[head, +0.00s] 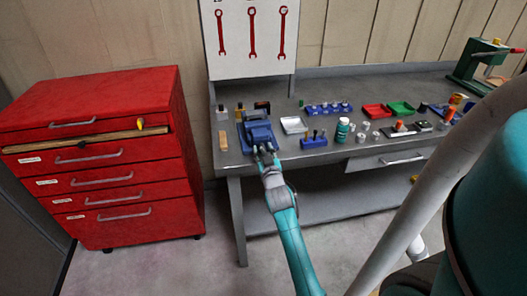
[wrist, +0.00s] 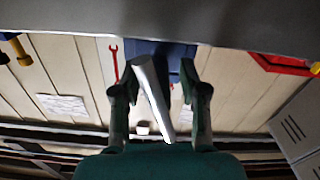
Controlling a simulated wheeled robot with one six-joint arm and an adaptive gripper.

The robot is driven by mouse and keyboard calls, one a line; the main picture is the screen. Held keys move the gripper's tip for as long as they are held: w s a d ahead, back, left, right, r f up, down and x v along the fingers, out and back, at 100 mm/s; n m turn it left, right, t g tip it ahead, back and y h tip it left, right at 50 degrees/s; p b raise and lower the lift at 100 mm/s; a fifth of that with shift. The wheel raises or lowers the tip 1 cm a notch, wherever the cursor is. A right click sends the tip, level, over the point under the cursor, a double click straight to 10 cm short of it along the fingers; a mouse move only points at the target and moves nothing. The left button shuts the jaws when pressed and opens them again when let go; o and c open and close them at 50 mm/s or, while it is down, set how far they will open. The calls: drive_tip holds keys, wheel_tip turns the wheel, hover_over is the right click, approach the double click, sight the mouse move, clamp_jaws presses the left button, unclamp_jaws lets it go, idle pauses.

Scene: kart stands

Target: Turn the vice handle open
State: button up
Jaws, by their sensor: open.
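The blue vice (head: 258,133) stands at the front left of the grey bench. In the head view my gripper (head: 265,151) is at the vice's front, and its fingers hide part of it. In the wrist view the blue vice body (wrist: 180,52) shows behind the fingers. A pale grey bar, seemingly the vice handle (wrist: 153,100), runs slanted between the two fingers. My gripper (wrist: 151,68) is open, with a finger on either side of the bar. Whether either finger touches it I cannot tell.
The grey bench (head: 330,163) carries a white tray (head: 293,125), a blue holder (head: 314,141) and a green bottle (head: 342,130) right of the vice. A red drawer cabinet (head: 110,160) stands left. A wrench board (head: 250,38) is behind. A green press (head: 485,65) stands far right.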

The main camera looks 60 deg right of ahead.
clamp_jaws()
drive_tip(key=shift+m, duration=0.3)
drive_tip(key=m, duration=0.3)
drive_tip(key=shift+m, duration=0.3)
drive_tip(key=m, duration=0.4)
drive_tip(key=shift+m, duration=0.3)
drive_tip(key=m, duration=1.2)
drive_tip(key=shift+m, duration=0.4)
